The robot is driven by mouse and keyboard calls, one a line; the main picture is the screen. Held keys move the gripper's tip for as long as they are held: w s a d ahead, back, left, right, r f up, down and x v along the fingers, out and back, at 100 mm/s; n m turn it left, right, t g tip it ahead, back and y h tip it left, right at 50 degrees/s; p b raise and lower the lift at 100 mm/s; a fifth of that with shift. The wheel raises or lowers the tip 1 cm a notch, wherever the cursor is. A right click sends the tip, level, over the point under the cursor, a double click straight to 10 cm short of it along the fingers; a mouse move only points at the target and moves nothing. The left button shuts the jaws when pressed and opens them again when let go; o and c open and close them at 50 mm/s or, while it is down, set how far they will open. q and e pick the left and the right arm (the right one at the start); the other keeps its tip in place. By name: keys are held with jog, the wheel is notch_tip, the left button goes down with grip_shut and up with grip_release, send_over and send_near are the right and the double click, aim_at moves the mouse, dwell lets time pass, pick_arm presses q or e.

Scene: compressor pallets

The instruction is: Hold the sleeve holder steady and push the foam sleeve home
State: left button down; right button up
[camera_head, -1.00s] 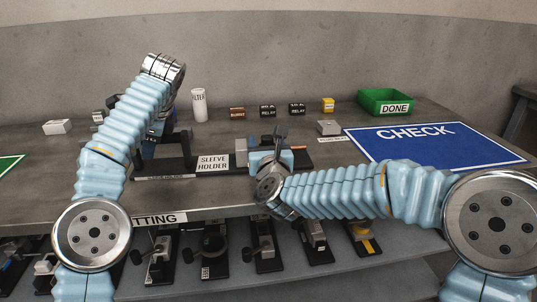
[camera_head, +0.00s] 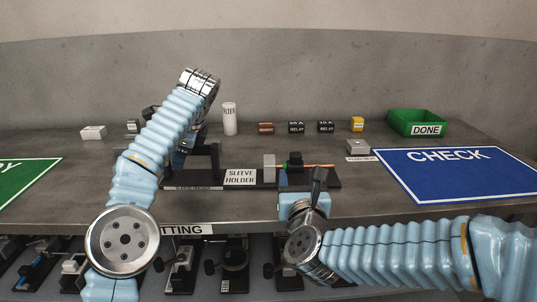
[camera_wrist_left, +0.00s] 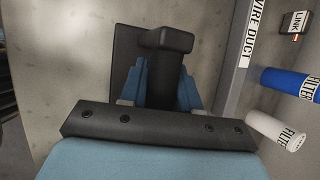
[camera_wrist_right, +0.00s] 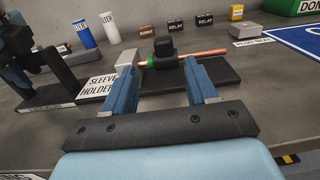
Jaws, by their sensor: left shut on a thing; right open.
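The black sleeve holder (camera_head: 206,165) stands left of centre on the bench, with a white SLEEVE HOLDER plate (camera_head: 240,177) to its right. My left gripper (camera_wrist_left: 163,88) is shut on a black upright part with a wide top (camera_wrist_left: 165,40); the arm hides this grip in the head view. Right of the plate, a copper rod (camera_wrist_right: 206,52) lies level through a black clamp-like block (camera_wrist_right: 164,47) with a green ring (camera_wrist_right: 150,63) and a grey block (camera_wrist_right: 128,60). My right gripper (camera_wrist_right: 163,88) is open and empty, in front of these parts. I cannot tell which part is the foam sleeve.
A white filter (camera_head: 229,118), relays (camera_head: 297,127) and a yellow box (camera_head: 357,124) stand at the back. The green DONE bin (camera_head: 418,122) is back right, behind the blue CHECK mat (camera_head: 450,170). A grey block (camera_head: 357,147) stands left of the mat. A lower shelf holds several fixtures.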

pick_arm(q)
jog(key=shift+d+f, duration=0.1)
jog(key=shift+f, duration=0.1)
jog(key=c, duration=0.9)
grip_release()
jog(key=shift+w, duration=0.1)
jog(key=shift+o, duration=0.8)
jog(key=shift+r, duration=0.1)
jog(key=shift+r, duration=0.1)
